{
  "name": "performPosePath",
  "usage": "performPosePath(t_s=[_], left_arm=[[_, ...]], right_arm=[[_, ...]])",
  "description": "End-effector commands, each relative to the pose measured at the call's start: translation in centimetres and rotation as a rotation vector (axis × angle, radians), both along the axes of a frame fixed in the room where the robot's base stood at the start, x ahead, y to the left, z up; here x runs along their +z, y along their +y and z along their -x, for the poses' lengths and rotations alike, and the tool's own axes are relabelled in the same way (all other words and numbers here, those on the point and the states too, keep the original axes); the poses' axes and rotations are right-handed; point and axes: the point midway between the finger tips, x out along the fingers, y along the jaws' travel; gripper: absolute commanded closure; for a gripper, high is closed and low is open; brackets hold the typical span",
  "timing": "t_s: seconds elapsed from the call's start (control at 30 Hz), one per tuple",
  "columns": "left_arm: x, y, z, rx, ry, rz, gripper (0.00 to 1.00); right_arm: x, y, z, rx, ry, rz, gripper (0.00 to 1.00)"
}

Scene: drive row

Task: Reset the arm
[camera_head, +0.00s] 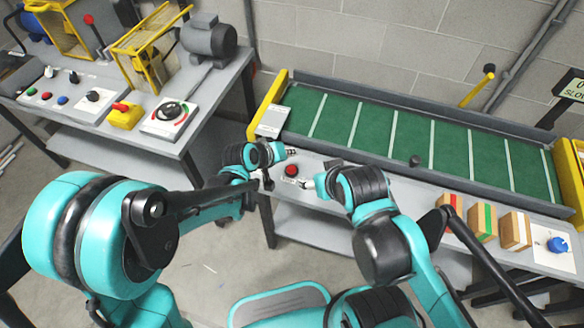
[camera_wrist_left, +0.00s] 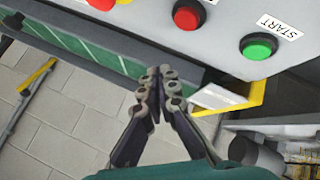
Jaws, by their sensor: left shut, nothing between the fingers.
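My left gripper (camera_head: 289,152) is in the middle of the head view, by the left end of the conveyor's front panel. In the left wrist view its two black fingers (camera_wrist_left: 157,78) meet, with nothing between them. A red button (camera_wrist_left: 188,14) and a green button (camera_wrist_left: 258,46) labelled START lie beyond the fingertips, apart from them in that picture. The red button (camera_head: 291,170) also shows in the head view; the green one is hidden there. My right gripper (camera_head: 308,185) is near the same panel; its fingers are too small to read.
A conveyor (camera_head: 430,146) with a green belt runs along the wall. Several coloured blocks (camera_head: 483,222) and a blue knob (camera_head: 558,244) are on its front ledge at right. A grey workbench (camera_head: 130,141) with a yellow-boxed button (camera_head: 125,115) and a motor (camera_head: 208,40) stands left.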

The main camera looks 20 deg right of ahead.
Motion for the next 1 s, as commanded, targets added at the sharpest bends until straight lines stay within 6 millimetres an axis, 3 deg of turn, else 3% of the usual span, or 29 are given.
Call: performPosePath(t_s=[0.4,0.53,0.67,0.77,1.0], left_arm=[[0.1,0.1,0.0,0.001,-0.001,-0.001,1.0],[1.2,1.7,0.0,0.016,-0.009,-0.021,1.0],[3.8,6.2,0.6,0.055,-0.03,-0.08,1.0],[6.1,10.8,1.9,0.093,-0.049,-0.145,1.0],[9.5,21.2,7.0,0.185,-0.078,-0.307,1.0]], right_arm=[[0.0,0.0,0.0,0.0,0.0,0.0,0.38],[0.0,0.0,0.0,0.0,0.0,0.0,0.38],[0.0,0.0,0.0,0.0,0.0,0.0,0.38],[0.0,0.0,0.0,0.0,0.0,0.0,0.38],[0.0,0.0,0.0,0.0,0.0,0.0,0.38]])
